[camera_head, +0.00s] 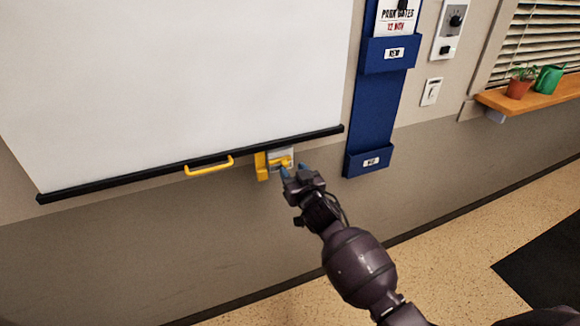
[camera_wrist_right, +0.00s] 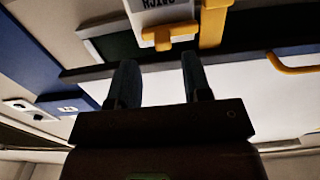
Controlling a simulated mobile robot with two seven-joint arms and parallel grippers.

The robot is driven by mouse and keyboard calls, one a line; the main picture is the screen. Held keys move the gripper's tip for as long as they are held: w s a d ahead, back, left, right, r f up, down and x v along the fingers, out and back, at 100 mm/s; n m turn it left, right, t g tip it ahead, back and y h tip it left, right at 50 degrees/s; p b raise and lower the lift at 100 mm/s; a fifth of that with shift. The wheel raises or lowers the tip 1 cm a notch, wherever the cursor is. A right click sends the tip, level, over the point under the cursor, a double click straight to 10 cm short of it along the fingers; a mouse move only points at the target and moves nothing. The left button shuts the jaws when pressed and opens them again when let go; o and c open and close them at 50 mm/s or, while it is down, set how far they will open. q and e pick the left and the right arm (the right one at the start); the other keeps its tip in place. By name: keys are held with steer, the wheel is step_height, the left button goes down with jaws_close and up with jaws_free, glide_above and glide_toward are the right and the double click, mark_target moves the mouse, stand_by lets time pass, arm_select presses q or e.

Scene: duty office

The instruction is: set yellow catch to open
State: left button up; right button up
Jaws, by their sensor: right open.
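The yellow catch (camera_head: 283,163) is a small yellow piece on a grey plate with a yellow bracket (camera_head: 262,167), mounted on the wall under the lower bar of the white screen. In the right wrist view the yellow catch (camera_wrist_right: 168,36) shows at the top, below a partly cut-off label. My right gripper (camera_head: 294,172) is just in front and to the right of the catch. Its two fingers (camera_wrist_right: 160,82) are apart with nothing between them, pointing toward the catch. Contact with the catch cannot be told. My left gripper is not in view.
The white screen (camera_head: 180,80) ends in a black bar (camera_head: 120,179) with a yellow handle (camera_head: 208,167) left of the catch. A blue wall rack (camera_head: 375,110) hangs to the right. A wooden shelf (camera_head: 540,97) holds a plant and a green watering can.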

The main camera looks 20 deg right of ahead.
steer(key=s, duration=0.7)
steer(key=shift+s+d, duration=0.15)
stand_by(0.3)
steer(key=s+d+f+g, duration=0.1)
steer(key=s+f+g, duration=0.2)
steer(key=s+f, duration=0.5)
steer(key=s+d+f+g, duration=0.2)
steer(key=s+f, duration=0.7)
steer(key=s, duration=0.9)
steer(key=shift+s+d+n+g+h, duration=0.15)
steer(key=shift+d+n+g+h, duration=0.2)
steer(key=shift+g, duration=0.35)
steer(key=shift+c, duration=0.4)
